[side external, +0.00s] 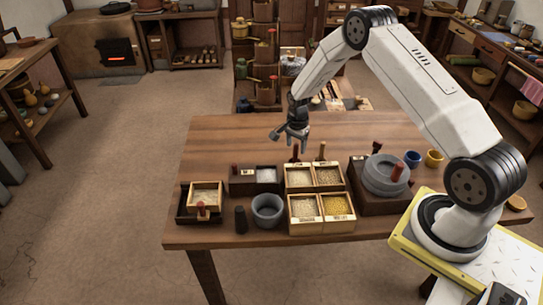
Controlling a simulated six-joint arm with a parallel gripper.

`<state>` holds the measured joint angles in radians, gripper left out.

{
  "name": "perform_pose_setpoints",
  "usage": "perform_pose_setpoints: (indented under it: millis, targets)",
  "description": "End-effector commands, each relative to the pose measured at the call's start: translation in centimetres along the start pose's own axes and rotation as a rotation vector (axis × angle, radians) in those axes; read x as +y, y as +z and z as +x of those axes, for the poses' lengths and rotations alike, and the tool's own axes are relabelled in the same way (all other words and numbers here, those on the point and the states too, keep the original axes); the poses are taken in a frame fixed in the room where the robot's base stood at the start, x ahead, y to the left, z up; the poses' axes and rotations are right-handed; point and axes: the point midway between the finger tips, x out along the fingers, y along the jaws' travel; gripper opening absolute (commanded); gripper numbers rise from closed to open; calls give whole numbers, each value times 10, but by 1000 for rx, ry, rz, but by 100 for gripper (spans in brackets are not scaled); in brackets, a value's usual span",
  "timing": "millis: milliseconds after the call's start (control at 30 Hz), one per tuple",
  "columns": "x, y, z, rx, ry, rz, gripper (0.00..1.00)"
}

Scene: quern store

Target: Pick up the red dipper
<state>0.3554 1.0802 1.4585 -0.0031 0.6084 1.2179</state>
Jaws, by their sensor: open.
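My gripper (289,138) hangs open and empty above the table, behind the grain boxes. Several reddish upright handles show, and I cannot tell for sure which is the red dipper. One red-brown handle (202,211) stands at the front of the small left box (206,187). Another reddish handle (234,170) stands in the dark box holding white stuff. A dark red handle (295,152) rises behind the grain boxes, just below my gripper and apart from it. A brown handle (322,150) stands to its right. Any scoop ends are hidden or too small to see.
A grain box (321,228) with compartments stands mid-table. A grey bowl (267,214) and dark cylinder (240,219) are left of it. A stone quern (386,178) with a red handle stands right, near blue (412,158) and yellow (433,158) cups. The table's back left (225,140) is clear.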

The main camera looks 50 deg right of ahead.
Motion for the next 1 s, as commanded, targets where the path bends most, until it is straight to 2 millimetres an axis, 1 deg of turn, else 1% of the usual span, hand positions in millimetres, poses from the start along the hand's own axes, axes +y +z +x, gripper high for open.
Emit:
perform_pose_setpoints:
  millis: [100, 200, 333, 867, 900, 967, 1000]
  targets:
    - [2, 0, 15, 0, 1, 0, 69]
    - [2, 0, 25, -1, 1, 0, 69]
    - [1, 0, 32, -1, -1, 0, 69]
    - [1, 0, 34, -1, -1, 0, 69]
    - [1, 0, 33, -1, -1, 0, 66]
    - [1, 0, 33, -1, -1, 0, 47]
    - [1, 0, 33, -1, -1, 0, 34]
